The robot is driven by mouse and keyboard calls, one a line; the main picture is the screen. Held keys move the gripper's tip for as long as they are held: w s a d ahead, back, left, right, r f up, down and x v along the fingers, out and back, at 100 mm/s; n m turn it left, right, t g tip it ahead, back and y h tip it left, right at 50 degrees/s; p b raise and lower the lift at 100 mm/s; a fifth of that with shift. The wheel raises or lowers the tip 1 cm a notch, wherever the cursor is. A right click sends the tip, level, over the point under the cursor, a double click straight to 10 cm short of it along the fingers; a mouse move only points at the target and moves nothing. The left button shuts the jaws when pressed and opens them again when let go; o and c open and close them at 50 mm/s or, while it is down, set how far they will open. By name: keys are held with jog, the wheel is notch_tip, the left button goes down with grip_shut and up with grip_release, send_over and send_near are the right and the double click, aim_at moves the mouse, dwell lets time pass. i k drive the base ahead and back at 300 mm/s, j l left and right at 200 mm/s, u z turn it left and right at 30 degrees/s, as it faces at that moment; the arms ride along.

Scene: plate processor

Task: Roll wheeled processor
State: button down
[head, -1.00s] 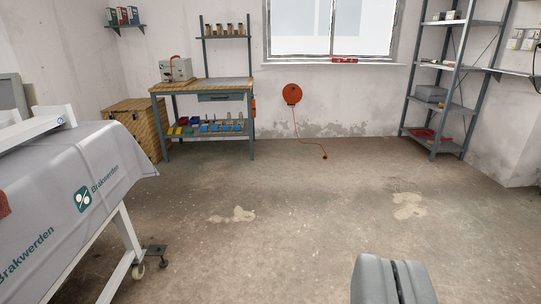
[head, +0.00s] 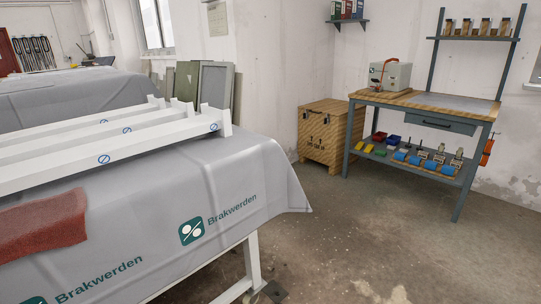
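No thing here can be told for certain as the wheeled processor. The nearest candidate is a long unit under a grey "Brakwerden" cloth (head: 250,170), filling the left and lower left, on white legs (head: 252,262). A dark foot piece (head: 274,291) shows at the leg's base; any wheel there is cut off or hidden. White rails (head: 110,150) with blue round marks lie on top, and a red cloth (head: 40,225) lies at the near left. My gripper is not in view now.
A wooden crate (head: 325,135) stands by the back wall. Right of it is a workbench (head: 425,108) with a grey-beige box (head: 390,75) on top and several bins and tools below. Another covered unit (head: 70,95) is at the far left. Bare floor (head: 360,235) lies between.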

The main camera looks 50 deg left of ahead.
aim_at(154, 218)
jog(key=i+u, duration=0.3)
jog(key=i, duration=0.25)
jog(key=i+u, duration=0.25)
jog(key=i, duration=0.3)
jog(key=i+l+u, duration=0.3)
jog(key=i, duration=0.25)
jog(key=i+u, duration=0.45)
jog(key=i, duration=0.45)
